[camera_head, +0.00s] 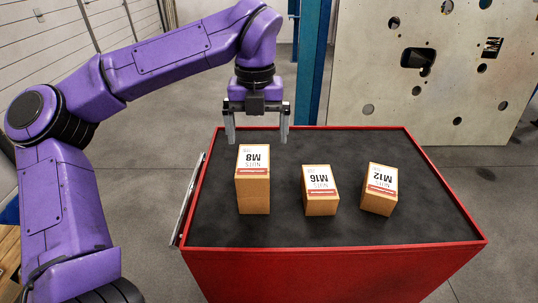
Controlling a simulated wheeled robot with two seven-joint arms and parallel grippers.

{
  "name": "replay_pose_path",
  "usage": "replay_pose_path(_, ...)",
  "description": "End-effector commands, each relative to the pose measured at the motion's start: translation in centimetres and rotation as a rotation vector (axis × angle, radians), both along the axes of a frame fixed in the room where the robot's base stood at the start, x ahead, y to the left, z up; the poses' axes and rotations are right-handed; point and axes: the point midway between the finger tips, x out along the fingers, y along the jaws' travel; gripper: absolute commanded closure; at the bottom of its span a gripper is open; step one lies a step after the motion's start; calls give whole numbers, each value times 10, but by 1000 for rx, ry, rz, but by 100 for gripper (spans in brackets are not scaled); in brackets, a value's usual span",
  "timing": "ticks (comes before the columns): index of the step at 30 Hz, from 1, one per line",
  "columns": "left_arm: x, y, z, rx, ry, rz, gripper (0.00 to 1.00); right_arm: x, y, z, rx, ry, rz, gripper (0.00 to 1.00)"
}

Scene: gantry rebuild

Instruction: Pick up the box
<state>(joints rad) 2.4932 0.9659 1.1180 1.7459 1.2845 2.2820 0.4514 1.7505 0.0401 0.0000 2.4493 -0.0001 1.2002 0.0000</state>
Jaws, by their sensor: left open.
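Three cardboard boxes with white labels stand on the red cart's dark top. The M8 box (253,190) is the tallest and stands at the left. The M16 box (319,200) is in the middle. The M12 box (378,200) is at the right and turned a little. My left gripper (257,138) points down above and behind the M8 box, near the cart's far edge. Its two fingers are spread wide with nothing between them. My right gripper is not in view.
The red cart (335,262) has a raised rim and a handle (188,205) on its left side. Its top is clear to the right and in front of the boxes. A large panel with holes (450,95) and a blue post (311,60) stand behind the cart.

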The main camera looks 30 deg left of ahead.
Motion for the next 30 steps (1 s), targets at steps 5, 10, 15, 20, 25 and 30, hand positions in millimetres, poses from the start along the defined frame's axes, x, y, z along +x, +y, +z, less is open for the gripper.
replay_pose_path(5, -3, 0, -33, -2, 3, -2, 0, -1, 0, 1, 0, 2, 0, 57)
replay_pose_path(10, 1, 2, -54, -1, 8, -1, 0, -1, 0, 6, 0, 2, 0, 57)
replay_pose_path(15, 1, 3, -86, -2, 8, -2, 0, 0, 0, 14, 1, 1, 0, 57)
replay_pose_path(20, 1, 3, -99, -1, 4, -1, 0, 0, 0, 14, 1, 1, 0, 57)
replay_pose_path(25, 1, 3, -99, -2, 3, -1, 3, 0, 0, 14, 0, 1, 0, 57)
replay_pose_path(30, 1, 3, -99, -1, 3, -1, 59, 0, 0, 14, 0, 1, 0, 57)
